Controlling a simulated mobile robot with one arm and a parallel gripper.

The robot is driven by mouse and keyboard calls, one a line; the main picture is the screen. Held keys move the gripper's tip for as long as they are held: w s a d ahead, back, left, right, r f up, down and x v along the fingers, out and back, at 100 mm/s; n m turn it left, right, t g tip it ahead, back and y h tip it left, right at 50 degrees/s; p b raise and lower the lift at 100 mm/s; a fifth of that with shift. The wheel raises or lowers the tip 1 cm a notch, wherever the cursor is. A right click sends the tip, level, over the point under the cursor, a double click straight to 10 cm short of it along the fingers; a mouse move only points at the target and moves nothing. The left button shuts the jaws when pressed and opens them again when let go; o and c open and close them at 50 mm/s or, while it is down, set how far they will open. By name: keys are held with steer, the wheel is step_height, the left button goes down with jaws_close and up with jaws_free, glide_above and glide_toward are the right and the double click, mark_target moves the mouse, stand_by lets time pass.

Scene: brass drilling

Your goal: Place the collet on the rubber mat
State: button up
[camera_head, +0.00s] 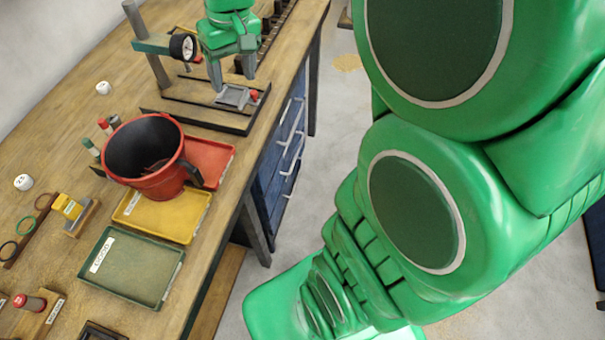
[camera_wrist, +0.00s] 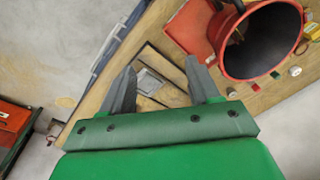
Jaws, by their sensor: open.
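I cannot pick out the collet for certain in either view. No surface is clearly the rubber mat; a dark-edged flat piece (camera_head: 195,121) lies along the bench under the stand. My gripper (camera_head: 234,84) is above the stand's base at the back of the bench, fingers pointing down, open, with nothing seen between them. Just below the fingers is a small grey square fixture (camera_head: 233,97) with a red knob (camera_head: 254,96) beside it. In the wrist view, the fixture (camera_wrist: 150,81) shows between the spread fingers of my gripper (camera_wrist: 161,65).
A red bucket (camera_head: 146,189) stands over the red tray (camera_head: 209,160) and yellow tray (camera_head: 176,218); its dim contents are unclear. A green tray (camera_head: 150,268) looks empty. A post with a round gauge (camera_head: 183,47) stands beside my gripper. Blue drawers (camera_head: 283,150) are below the bench edge.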

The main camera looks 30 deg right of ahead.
steer(key=s+f+g, duration=0.1)
steer(key=s+f, duration=0.1)
steer(key=s, duration=1)
steer(key=s+d+f+m+g+h, duration=0.1)
steer(key=s+f, duration=0.1)
steer(key=s, duration=1)
steer(key=shift+s+d+m, duration=0.15)
steer(key=shift+d+m, duration=0.05)
steer(key=shift+m, duration=0.1)
steer(key=shift+f, duration=0.1)
